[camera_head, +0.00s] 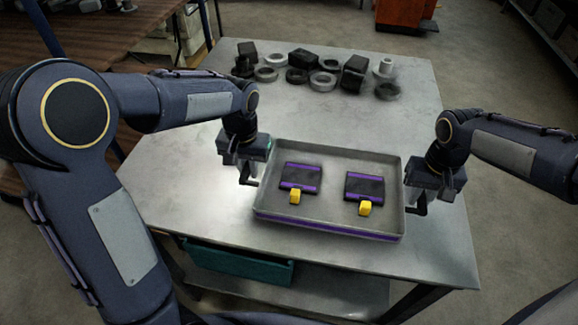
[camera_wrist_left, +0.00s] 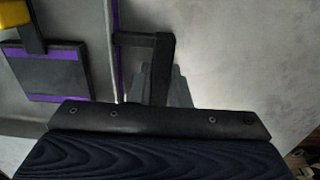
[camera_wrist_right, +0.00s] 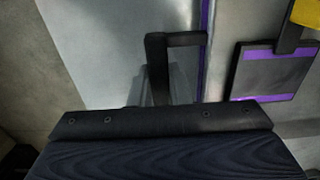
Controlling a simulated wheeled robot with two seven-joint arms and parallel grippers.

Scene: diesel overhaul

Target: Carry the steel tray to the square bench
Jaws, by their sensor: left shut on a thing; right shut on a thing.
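The steel tray (camera_head: 330,227) is a shallow rectangular tray with a purple stripe along its front wall. It is level at the front part of a metal-topped bench; I cannot tell whether it touches the top. Two black pads with purple bands and yellow tabs, a left one (camera_head: 301,178) and a right one (camera_head: 365,187), lie in it. My left gripper (camera_head: 247,176) is shut on the tray's left black handle (camera_wrist_left: 160,62). My right gripper (camera_head: 415,202) is shut on its right black handle (camera_wrist_right: 157,62). The fingertips are partly hidden in both wrist views.
The metal bench top (camera_head: 190,180) carries several black and grey parts, including a black block (camera_head: 354,72), along its back edge. A teal bin (camera_head: 238,262) sits on the lower shelf. A wooden bench (camera_head: 100,30) is at the left. An orange cabinet (camera_head: 405,14) stands behind.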

